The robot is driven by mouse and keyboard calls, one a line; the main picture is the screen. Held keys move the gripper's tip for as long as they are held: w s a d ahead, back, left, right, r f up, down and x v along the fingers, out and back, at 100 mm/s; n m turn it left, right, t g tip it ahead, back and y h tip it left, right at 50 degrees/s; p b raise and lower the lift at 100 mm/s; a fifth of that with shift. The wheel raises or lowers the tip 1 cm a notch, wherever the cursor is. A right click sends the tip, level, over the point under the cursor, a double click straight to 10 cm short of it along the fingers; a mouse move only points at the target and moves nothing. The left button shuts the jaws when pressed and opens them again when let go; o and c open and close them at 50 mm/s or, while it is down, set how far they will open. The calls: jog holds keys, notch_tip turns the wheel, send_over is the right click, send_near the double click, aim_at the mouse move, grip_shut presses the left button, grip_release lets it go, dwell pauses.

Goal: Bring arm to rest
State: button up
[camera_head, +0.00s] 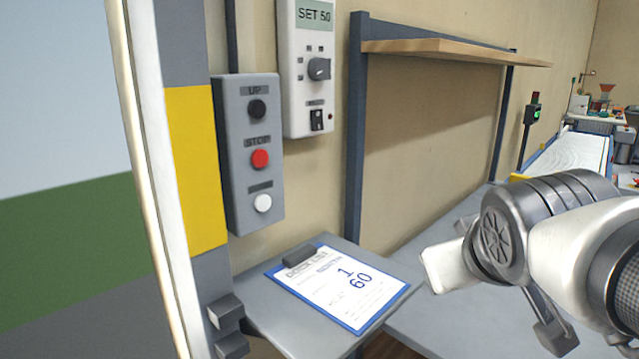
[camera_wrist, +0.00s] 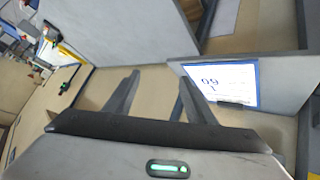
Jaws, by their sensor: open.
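My arm comes in from the right in the head view, its wrist over the grey bench. The gripper's fingers are hard to make out there. In the wrist view my gripper (camera_wrist: 155,95) shows two dark fingers spread apart with nothing between them. It is open and empty. A wall and part of a grey surface show beyond the fingers.
A clipboard (camera_head: 340,285) lies on a grey side shelf (camera_head: 262,300) left of my arm. A control box with three buttons (camera_head: 250,150) and a dial box (camera_head: 306,80) hang on the wall. A wooden shelf (camera_head: 450,50) sits above the grey bench (camera_head: 420,318). A conveyor (camera_head: 568,155) is far right.

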jog(key=s+a+f+m+g+y, duration=0.25)
jog(key=s+a+f, duration=0.25)
jog(key=s+f, duration=0.25)
notch_tip(320, 180, up, 22)
jog(key=s+g+p, duration=0.1)
jog(key=p, duration=2.1)
jog(key=shift+a, duration=0.35)
jog(key=shift+s+f+n+h, duration=0.1)
jog(key=shift+n+h, duration=0.15)
